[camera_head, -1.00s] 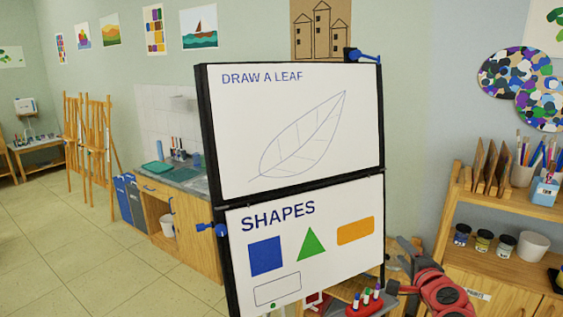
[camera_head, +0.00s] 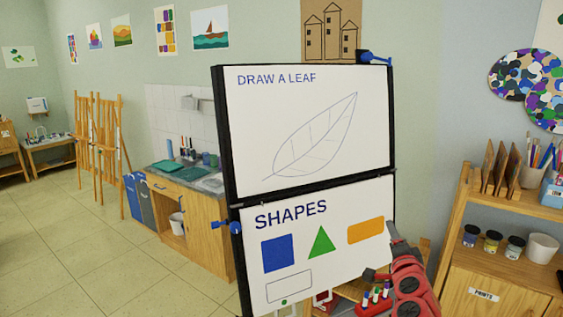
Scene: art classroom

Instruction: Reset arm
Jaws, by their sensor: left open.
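My left gripper (camera_head: 380,252), with grey fingers on a red arm, is at the lower right of the board, in front of its lower right edge. It is open, and I see nothing held between its fingers. The arm reaches up from the bottom of the view. My right gripper is not in view.
A black-framed two-panel board (camera_head: 233,150) stands close in front, with a leaf drawing above and shapes below. A red holder with markers (camera_head: 374,303) is beside my arm. A wooden shelf (camera_head: 455,215) with jars stands at right. Open floor (camera_head: 90,260) lies at left.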

